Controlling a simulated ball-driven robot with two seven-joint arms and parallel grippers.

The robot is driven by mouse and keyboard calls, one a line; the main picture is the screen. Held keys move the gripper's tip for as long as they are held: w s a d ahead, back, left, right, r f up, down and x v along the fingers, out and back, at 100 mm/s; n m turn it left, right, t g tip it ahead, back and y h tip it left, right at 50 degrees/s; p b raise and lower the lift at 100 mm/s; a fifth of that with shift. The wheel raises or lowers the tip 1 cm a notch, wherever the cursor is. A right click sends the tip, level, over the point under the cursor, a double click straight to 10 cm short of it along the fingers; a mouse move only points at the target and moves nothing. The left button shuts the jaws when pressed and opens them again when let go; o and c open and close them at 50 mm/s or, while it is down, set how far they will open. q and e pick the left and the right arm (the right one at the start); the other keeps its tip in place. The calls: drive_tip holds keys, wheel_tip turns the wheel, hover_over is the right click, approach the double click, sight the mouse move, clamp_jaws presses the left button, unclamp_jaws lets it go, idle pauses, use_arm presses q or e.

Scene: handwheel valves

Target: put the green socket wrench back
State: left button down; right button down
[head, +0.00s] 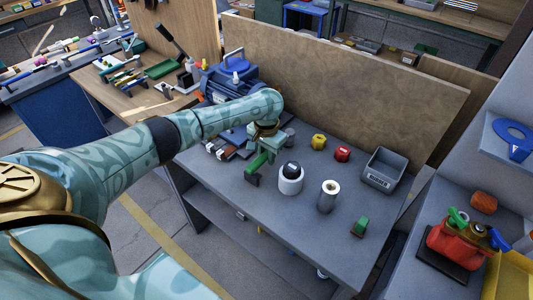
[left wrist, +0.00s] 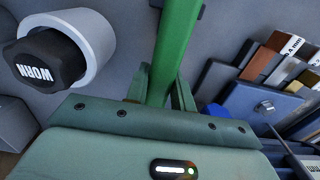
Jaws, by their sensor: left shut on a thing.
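My left gripper (head: 265,140) is above the grey bench and shut on the green socket wrench (head: 258,161). The wrench hangs below the jaws, and a dark part shows at its lower end. In the left wrist view the wrench (left wrist: 176,45) is a green bar standing between the fingers (left wrist: 160,100). Its far end runs out at the top of that view. My right gripper is not in view.
A white cup (head: 290,185) with a black "WORN" piece stands close to the wrench. A board (head: 350,75) backs the bench.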

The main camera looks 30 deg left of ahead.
use_arm(q)
drive_tip(key=shift+f, duration=0.7)
drive_tip(key=c, duration=0.6)
unclamp_jaws()
drive_tip(key=shift+c, duration=0.2)
drive_tip(key=shift+r+p, duration=2.85)
drive_tip(key=shift+r, duration=0.2)
